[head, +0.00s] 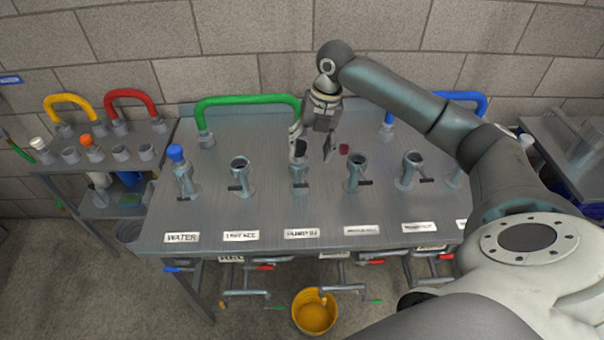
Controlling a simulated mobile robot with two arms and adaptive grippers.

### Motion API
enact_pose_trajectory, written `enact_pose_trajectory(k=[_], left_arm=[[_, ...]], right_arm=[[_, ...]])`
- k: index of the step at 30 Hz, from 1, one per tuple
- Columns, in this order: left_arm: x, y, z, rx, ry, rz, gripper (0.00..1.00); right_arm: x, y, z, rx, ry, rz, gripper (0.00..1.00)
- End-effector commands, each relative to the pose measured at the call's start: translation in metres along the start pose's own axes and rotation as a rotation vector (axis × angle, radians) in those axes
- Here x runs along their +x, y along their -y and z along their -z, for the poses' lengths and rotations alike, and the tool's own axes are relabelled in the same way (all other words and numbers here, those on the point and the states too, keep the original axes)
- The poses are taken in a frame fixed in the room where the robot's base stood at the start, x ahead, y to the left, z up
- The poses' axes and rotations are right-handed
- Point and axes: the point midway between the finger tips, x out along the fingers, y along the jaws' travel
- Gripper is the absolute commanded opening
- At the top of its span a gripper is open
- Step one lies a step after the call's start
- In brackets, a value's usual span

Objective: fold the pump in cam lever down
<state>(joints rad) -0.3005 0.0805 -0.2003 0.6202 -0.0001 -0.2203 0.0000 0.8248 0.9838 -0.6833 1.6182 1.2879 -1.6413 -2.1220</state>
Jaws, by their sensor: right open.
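A steel panel table (270,210) carries a row of upright pipe ports with small dark cam levers. The middle port (299,178) stands behind a white label (302,233) whose small text may read as pump in, but I cannot be sure. Its dark lever (301,186) shows low on the port's front; its exact angle is unclear. My right gripper (314,153) is open and empty, pointing down over this port. Its left finger is in front of the port's top and hides part of it. I cannot tell whether it touches. My left gripper is out of view.
A green hose (247,99) arches behind the port; a blue hose (466,97) is partly behind my right arm. Neighbouring ports (240,170) (357,170) stand close on both sides. A yellow bucket (314,312) is below the front edge. A side rack (95,155) is left.

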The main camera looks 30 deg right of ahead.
Motion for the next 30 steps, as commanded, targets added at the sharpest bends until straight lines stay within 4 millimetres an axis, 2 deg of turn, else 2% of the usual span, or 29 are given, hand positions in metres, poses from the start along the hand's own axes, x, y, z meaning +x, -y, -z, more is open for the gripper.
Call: enact_pose_trajectory(k=[12,16,21,29,30], left_arm=[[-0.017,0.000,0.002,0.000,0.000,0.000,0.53],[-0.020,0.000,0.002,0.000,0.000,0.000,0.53],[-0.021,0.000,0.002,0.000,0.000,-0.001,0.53],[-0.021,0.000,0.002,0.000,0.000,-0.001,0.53],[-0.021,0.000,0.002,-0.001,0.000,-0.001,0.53]], right_arm=[[0.073,0.000,0.002,0.002,-0.003,0.002,0.64],[0.090,-0.001,0.001,0.002,-0.002,0.000,0.64],[0.102,0.000,0.001,0.001,0.000,0.000,0.64],[0.104,0.000,0.001,0.002,0.001,0.000,0.64],[0.104,0.000,0.001,0.002,0.001,0.000,0.61]])
